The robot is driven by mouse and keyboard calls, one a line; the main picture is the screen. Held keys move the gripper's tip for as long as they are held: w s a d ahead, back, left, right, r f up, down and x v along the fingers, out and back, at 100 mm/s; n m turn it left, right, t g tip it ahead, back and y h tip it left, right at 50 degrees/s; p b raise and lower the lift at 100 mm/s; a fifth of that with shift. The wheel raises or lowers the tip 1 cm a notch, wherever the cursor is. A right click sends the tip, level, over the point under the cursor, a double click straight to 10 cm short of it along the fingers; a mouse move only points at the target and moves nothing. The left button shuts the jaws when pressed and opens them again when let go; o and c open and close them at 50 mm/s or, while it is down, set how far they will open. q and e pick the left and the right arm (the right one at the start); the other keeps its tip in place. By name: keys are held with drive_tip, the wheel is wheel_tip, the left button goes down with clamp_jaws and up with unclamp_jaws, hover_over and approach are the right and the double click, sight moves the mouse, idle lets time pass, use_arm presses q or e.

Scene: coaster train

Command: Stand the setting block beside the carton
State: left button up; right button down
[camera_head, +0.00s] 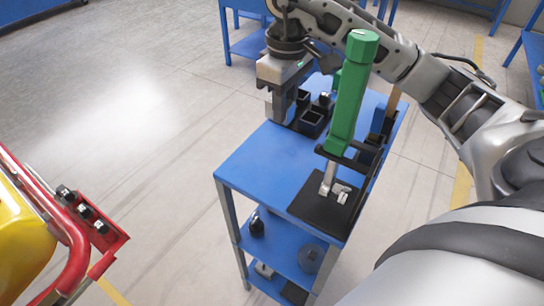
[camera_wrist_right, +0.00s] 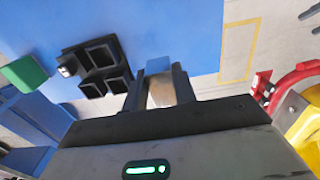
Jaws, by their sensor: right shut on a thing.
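My right gripper (camera_head: 283,106) hangs over the far-left edge of the blue work table. In the right wrist view, its two dark fingers (camera_wrist_right: 160,90) are shut on a small block (camera_wrist_right: 160,92), tan with a blue patch at its far end. I take it for the setting block. In the head view, the gripper and fingers mostly hide it. I cannot make out a carton for certain. Black open-topped boxes (camera_head: 312,122) stand on the table just right of the gripper and show in the right wrist view (camera_wrist_right: 98,55). My left gripper is not in view.
The blue table (camera_head: 255,165) has clear room at its front left. A tall green post (camera_head: 350,95) rises near a black plate (camera_head: 315,205) with metal parts. A lower shelf (camera_head: 285,245) holds several items. A red frame with a yellow body (camera_head: 25,240) stands left.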

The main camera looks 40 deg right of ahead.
sight(282, 155)
wheel_tip(282, 155, down, 10)
drive_tip(key=shift+r+p, duration=0.1)
drive_tip(key=shift+p, duration=0.35)
drive_tip(key=c, duration=1.1)
unclamp_jaws()
